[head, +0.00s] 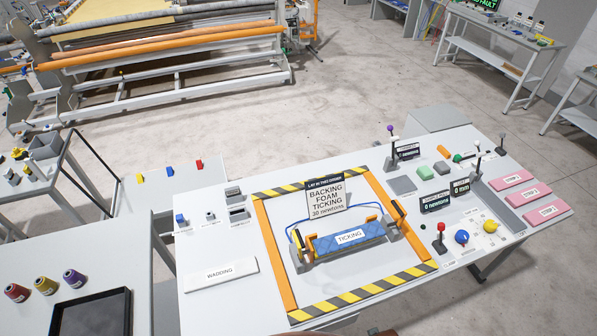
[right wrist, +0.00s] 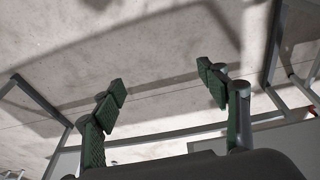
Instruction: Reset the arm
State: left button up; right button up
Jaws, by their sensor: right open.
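My right gripper (right wrist: 161,82) shows in the right wrist view with its two green-padded fingers spread wide apart. Nothing is between them, and bare grey concrete floor lies behind. Neither gripper shows in the head view, and my left gripper is in no view. In the head view, the white worktable (head: 225,295) carries an orange frame with striped black and yellow ends (head: 365,291). Inside it a blue roll labelled TICKING (head: 350,238) lies across grey holders. A sign reading BACKING FOAM TICKING 30 newtons (head: 326,199) stands behind the roll.
A white WADDING block (head: 221,274) lies left of the frame. Levers, knobs, displays and pink blocks (head: 525,196) crowd the table's right side. A side table at left holds thread cones (head: 46,285) and a black tray (head: 92,314). Open floor (head: 330,105) lies behind the worktable.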

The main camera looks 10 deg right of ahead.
jog(key=s+f+g+b, duration=0.1)
jog(key=s+f+b, duration=0.4)
jog(key=f, duration=1.3)
jog(key=s+f+b, duration=0.1)
jog(key=s+f, duration=1.2)
jog(key=s, duration=0.4)
jog(key=shift+a+f+n+g+b, duration=0.15)
jog(key=shift+n+g+b, duration=0.2)
jog(key=shift+n+g, duration=0.05)
